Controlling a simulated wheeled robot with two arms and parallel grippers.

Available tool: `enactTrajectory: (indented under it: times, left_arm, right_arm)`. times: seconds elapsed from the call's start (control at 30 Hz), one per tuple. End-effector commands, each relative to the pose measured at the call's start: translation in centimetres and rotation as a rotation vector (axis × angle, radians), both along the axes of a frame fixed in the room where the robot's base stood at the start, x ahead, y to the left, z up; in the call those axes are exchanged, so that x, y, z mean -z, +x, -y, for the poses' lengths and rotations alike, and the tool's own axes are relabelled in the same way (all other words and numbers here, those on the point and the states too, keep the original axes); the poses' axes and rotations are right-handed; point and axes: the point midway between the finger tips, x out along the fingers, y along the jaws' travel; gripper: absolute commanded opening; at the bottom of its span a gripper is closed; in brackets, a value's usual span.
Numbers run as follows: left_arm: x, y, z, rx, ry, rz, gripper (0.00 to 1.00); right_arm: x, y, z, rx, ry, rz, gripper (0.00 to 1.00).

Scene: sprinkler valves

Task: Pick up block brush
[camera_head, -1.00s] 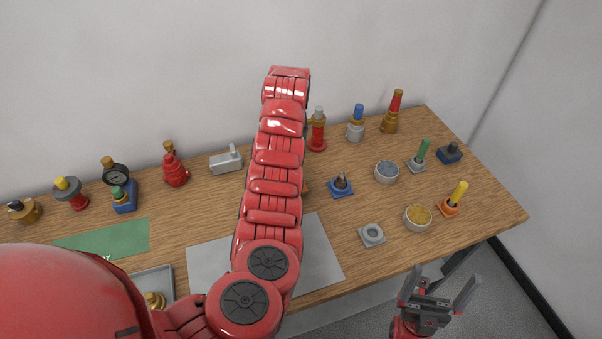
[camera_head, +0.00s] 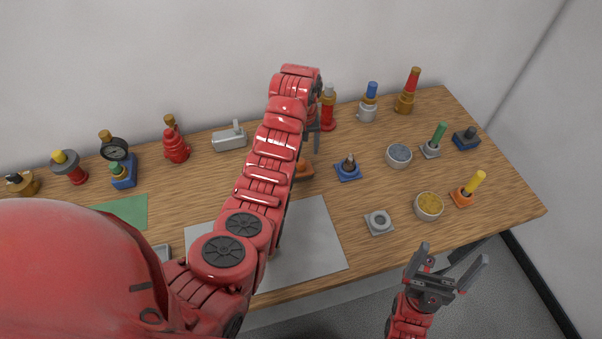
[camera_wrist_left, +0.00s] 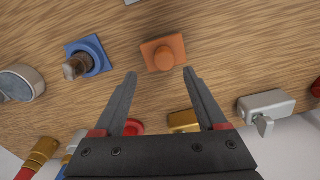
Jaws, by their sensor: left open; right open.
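An orange block with a rounded knob (camera_wrist_left: 163,52) lies on the table in the left wrist view. In the head view this orange block (camera_head: 304,170) is partly hidden by my left arm. A small dark-topped blue block (camera_head: 466,138) sits at the table's far right. I cannot tell for certain which is the block brush. My left gripper (camera_wrist_left: 159,73) is open and empty above the table, with the orange block just beyond and between its fingertips, not held. My right gripper (camera_head: 452,257) is open and empty in front of the table's front edge.
A blue-based piece with a metal tip (camera_head: 348,170) stands close right of the orange block. A red and brass valve (camera_head: 328,110) and a grey metal piece (camera_head: 229,140) stand behind. Bowls (camera_head: 429,206) and colored-handled tools (camera_head: 468,189) are at right. A grey mat (camera_head: 315,245) is bare in front.

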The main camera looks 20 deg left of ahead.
Motion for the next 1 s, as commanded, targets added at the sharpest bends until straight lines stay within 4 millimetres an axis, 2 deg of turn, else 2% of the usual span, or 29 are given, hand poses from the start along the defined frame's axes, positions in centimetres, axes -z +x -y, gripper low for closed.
enactTrajectory:
  times: [0.13, 0.27, 0.33, 0.4, 0.57, 0.83, 1.0]
  left_arm:
    - [0.7, -0.1, -0.1, 0.0, 0.001, 0.0, 0.74]
    - [1.8, -0.6, -0.3, 0.0, 0.0, -0.004, 0.74]
    - [3.0, -0.9, -0.6, 0.001, 0.0, -0.007, 0.74]
    - [4.2, -0.7, -0.5, 0.001, 0.0, -0.003, 0.74]
    - [5.4, -0.6, -0.5, 0.001, 0.0, 0.001, 0.74]
    - [5.7, -0.6, -0.5, 0.001, 0.001, 0.002, 0.74]
    - [5.7, -0.6, -0.5, 0.001, 0.001, 0.002, 0.44]
  right_arm:
    - [-0.1, 0.0, 0.0, 0.0, 0.0, 0.0, 1.0]
    - [-2.1, 0.0, 0.0, 0.0, 0.0, 0.0, 1.0]
    - [-3.3, 0.0, 0.0, 0.0, 0.0, 0.001, 1.0]
    - [-3.0, 0.0, 0.0, 0.0, 0.0, 0.001, 1.0]
    - [-3.3, 0.0, 0.0, 0.0, 0.0, 0.0, 1.0]
    - [-3.3, 0.0, 0.0, 0.0, 0.0, 0.0, 1.0]
    - [-3.3, 0.0, 0.0, 0.0, 0.0, 0.0, 1.0]
